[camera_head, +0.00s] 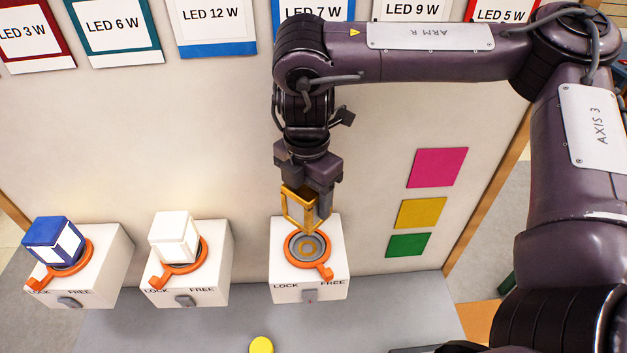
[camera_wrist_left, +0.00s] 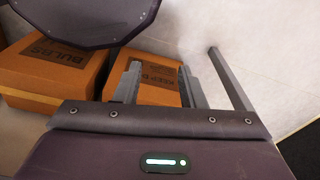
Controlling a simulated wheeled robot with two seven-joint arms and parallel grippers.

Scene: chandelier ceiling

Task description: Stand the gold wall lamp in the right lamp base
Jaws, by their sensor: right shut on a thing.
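The gold wall lamp (camera_head: 297,209) is in my right gripper (camera_head: 308,195), which is shut on it. The lamp is roughly upright, just above and behind the ring of the right lamp base (camera_head: 285,292); any gap between them is hard to judge. The base's round grey socket (camera_head: 307,247) looks empty. Its orange ring lever (camera_head: 327,273) points to the front right, on the FREE side. My left gripper (camera_wrist_left: 160,66) shows only in the left wrist view; its fingers are apart with nothing between them.
A blue lamp (camera_head: 52,242) and a white lamp (camera_head: 174,237) stand in the left and middle bases, levers toward LOCK. A yellow disc (camera_head: 261,345) lies at the front of the grey shelf (camera_head: 200,330). Orange boxes (camera_wrist_left: 45,75) are beyond my left gripper.

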